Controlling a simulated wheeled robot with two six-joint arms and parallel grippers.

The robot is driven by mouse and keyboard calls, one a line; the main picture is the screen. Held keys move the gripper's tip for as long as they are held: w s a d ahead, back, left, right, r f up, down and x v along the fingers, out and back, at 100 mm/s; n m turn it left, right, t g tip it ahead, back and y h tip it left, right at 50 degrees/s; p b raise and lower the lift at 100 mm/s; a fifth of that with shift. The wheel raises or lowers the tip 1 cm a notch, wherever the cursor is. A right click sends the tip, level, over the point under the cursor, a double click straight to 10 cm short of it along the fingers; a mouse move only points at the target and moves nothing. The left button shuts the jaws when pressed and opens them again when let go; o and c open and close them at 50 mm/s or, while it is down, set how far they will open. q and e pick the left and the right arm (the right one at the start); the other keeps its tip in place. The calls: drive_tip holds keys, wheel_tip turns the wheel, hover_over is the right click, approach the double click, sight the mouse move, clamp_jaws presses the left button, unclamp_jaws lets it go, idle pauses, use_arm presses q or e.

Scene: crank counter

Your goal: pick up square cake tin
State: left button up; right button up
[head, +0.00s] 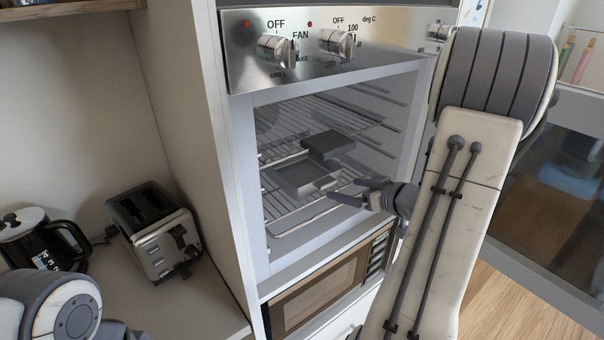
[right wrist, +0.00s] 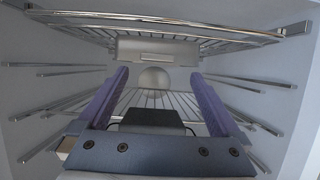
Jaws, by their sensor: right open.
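A grey, shallow square tin (head: 297,180) sits on a wire rack inside the open oven in the head view. A darker box-shaped tin (head: 328,142) shows just behind it, to the upper right. My right gripper (head: 343,189) is open at the oven mouth, its fingers pointing in towards the grey tin's near right corner. In the right wrist view, a dark flat-topped thing (right wrist: 152,121) shows between the open fingers (right wrist: 158,77), apart from both. I cannot tell which tin that is. My left arm shows at the lower left; its fingers are out of view.
The oven has an upper rack (right wrist: 160,19) and side rails around the gripper. The control panel (head: 330,45) with knobs is above, a microwave (head: 322,287) below. A toaster (head: 155,228) and a coffee press (head: 38,240) stand on the left counter.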

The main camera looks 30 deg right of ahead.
sight(328, 182)
drive_tip(key=x, duration=0.3)
drive_tip(key=shift+s+d, duration=0.1)
drive_tip(key=x, duration=0.2)
drive_tip(key=p+x, duration=0.1)
drive_tip(key=x, duration=0.2)
drive_tip(key=shift+d+r, duration=0.1)
drive_tip(key=shift+r, duration=0.1)
clamp_jaws()
drive_tip(key=shift+r, duration=0.1)
